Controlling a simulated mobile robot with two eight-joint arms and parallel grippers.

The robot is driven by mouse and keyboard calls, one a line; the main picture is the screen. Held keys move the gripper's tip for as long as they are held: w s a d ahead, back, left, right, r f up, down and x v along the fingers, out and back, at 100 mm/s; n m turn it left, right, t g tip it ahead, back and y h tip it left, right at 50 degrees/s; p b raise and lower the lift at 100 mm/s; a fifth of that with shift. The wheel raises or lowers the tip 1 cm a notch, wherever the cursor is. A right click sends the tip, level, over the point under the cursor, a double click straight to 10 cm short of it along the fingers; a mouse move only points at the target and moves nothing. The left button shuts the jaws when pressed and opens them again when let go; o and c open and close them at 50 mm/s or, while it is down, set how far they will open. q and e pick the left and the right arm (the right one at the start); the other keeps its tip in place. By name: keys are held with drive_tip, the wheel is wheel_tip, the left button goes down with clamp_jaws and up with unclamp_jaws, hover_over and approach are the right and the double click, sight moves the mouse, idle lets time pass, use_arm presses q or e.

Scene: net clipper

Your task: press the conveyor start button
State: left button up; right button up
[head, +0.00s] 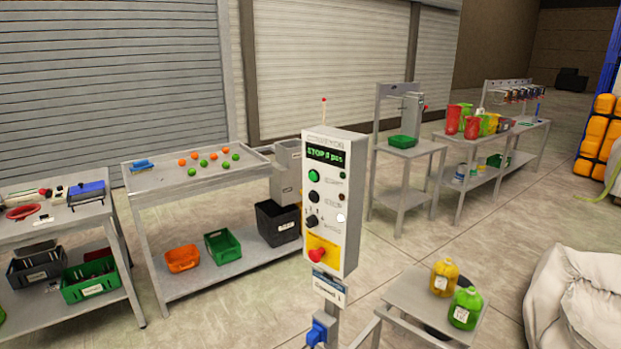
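The conveyor control box (348,205) stands upright on a post in the middle of the head view. Its small display (325,154) shows green text that reads like "STOP 0 pcs". Below the display is a round green button (313,176), and under it a round black button (314,197). Lower down are a black selector knob (311,221) and a red mushroom button (317,255) on a yellow plate. The small labels beside the buttons are too blurred to read. Neither of my grippers shows in the head view.
A table with orange and green balls (205,162) stands at the left behind the box. A low stand (405,290) with a yellow jug (444,278) and a green jug (465,308) is at the lower right. A white sack (575,300) fills the right corner.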

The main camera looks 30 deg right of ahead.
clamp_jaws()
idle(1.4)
